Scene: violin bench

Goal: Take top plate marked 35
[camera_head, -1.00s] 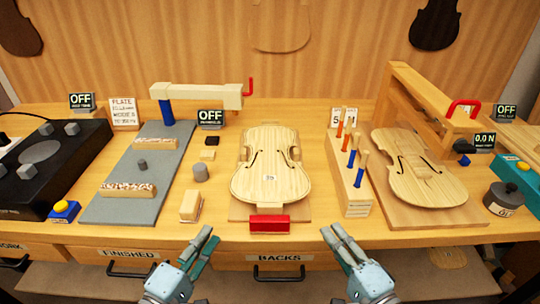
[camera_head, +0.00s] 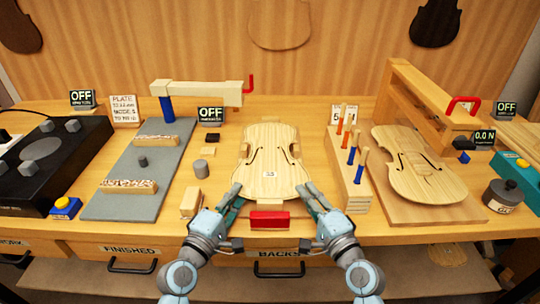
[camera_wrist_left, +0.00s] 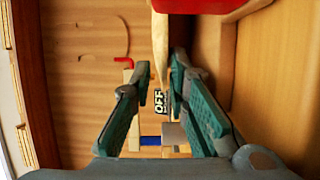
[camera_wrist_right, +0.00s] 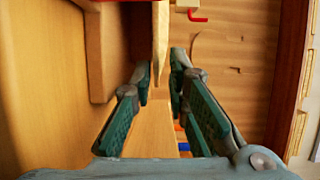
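The pale wooden violin top plate (camera_head: 270,183) with f-holes and a small label, too small to read surely, lies on a wooden board in the middle of the bench. My left gripper (camera_head: 231,194) is at the plate's lower left edge. My right gripper (camera_head: 313,194) is at its lower right edge. Both grippers are open. The plate's thin edge shows ahead, in line with the finger gap, in the left wrist view (camera_wrist_left: 160,50) and the right wrist view (camera_wrist_right: 160,45). Contact with the plate cannot be told.
A red block (camera_head: 270,220) stands at the board's front, between my grippers. A peg rack (camera_head: 350,184) of chisel-like tools stands close right. A second violin plate (camera_head: 418,175) lies further right. A small wooden block (camera_head: 190,202) and a grey cylinder (camera_head: 201,168) stand left.

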